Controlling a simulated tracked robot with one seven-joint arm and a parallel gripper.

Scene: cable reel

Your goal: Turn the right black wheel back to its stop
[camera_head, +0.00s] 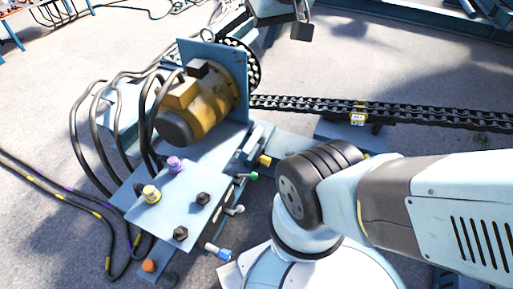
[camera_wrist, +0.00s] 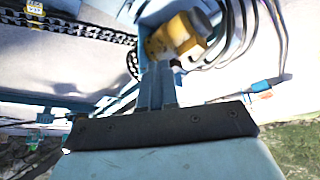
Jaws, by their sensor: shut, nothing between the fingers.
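The right black wheel (camera_head: 203,198) is a small dark knob on the light blue panel (camera_head: 168,213) in the head view. A second black wheel (camera_head: 180,233) sits nearer and to its left. A purple knob (camera_head: 175,164) and a yellow knob (camera_head: 151,194) are on the same panel. My gripper (camera_wrist: 160,68) shows in the wrist view, its two blue fingers together and empty.
A yellow motor (camera_head: 195,108) with thick black cables stands behind the panel; it also shows in the wrist view (camera_wrist: 178,35). A chain (camera_head: 310,104) runs right from the motor plate. Small coloured handles (camera_head: 235,210) stick out at the panel's right side. Open concrete lies around.

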